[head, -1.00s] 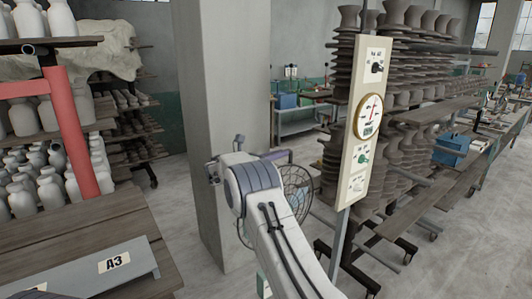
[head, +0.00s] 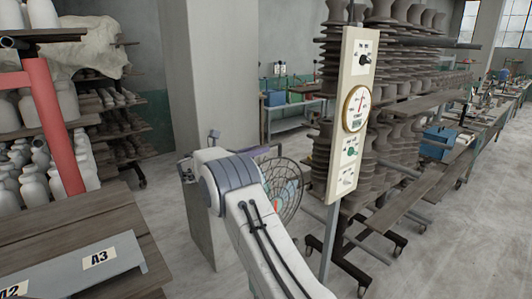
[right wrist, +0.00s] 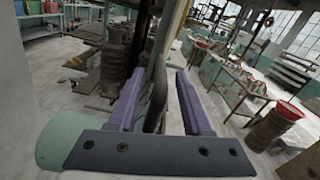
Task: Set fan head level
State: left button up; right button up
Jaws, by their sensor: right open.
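The fan head (head: 287,190) is a round dark wire cage with orange and pale blue showing inside. It stands behind my right arm, which hides its left part and its support, so its tilt is hard to judge. My right gripper (head: 258,151) is mostly hidden behind my wrist, close to the upper left of the cage. In the right wrist view its two purple fingers (right wrist: 160,80) are apart. A dark curved bar (right wrist: 157,103) shows between them, not clamped; I cannot tell whether it belongs to the fan. My left gripper is out of view.
A cream panel (head: 350,115) with a dial and knobs stands right of the fan on a post. A grey pillar (head: 215,80) is behind my arm. Racks of dark pots (head: 400,90) fill the right. A wooden table (head: 75,235) is at lower left. Floor is open at right.

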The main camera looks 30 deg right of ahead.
jog(key=a, duration=0.1)
jog(key=a+b, duration=0.1)
jog(key=a, duration=0.2)
jog(key=shift+s+a+f, duration=0.15)
jog(key=shift+s+a, duration=0.1)
jog(key=shift+a, duration=0.15)
jog(key=shift+s+a+b, duration=0.1)
jog(key=shift+a+b, duration=0.25)
jog(key=shift+a, duration=0.3)
